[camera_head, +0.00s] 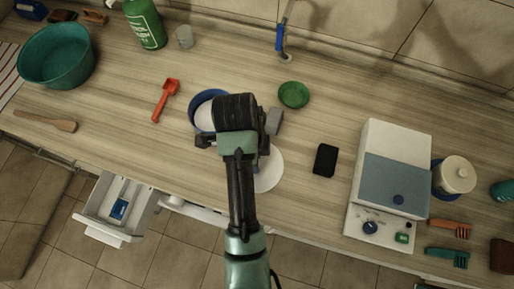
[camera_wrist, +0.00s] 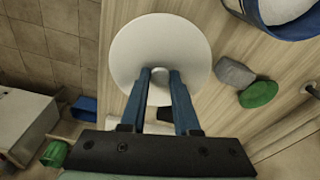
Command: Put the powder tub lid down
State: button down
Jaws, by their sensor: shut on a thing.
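The powder tub lid is a white disc (camera_wrist: 135,45) with a round middle part between my gripper's blue fingers (camera_wrist: 160,84). My gripper is shut on it. In the head view the lid (camera_head: 269,172) shows beside my arm, near the counter's front edge; my arm hides part of it and the fingertips. I cannot tell whether it touches the counter. The powder tub (camera_head: 196,104), blue with white powder inside, stands open behind and left of my gripper. Its blue rim (camera_wrist: 238,9) shows at the top right of the wrist view.
A grey block (camera_head: 274,121) and a green dish (camera_head: 293,95) lie close by on the right. A black slab (camera_head: 325,160) and a white appliance (camera_head: 392,165) stand farther right. A red scoop (camera_head: 165,99) lies left. An open drawer (camera_head: 107,211) juts out at the front left.

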jog(key=f, duration=0.4)
jog(key=shift+s+d+f+p, duration=0.1)
jog(key=shift+s+f+p, duration=0.15)
jog(key=shift+p, duration=0.15)
jog(key=shift+w+f, duration=0.15)
jog(key=shift+f, duration=0.55)
jog(key=shift+f+p, duration=0.3)
jog(key=shift+f, duration=1.6)
jog(key=shift+f, duration=0.15)
jog(key=c, duration=0.6)
grip_release()
jog(key=shift+c, duration=0.2)
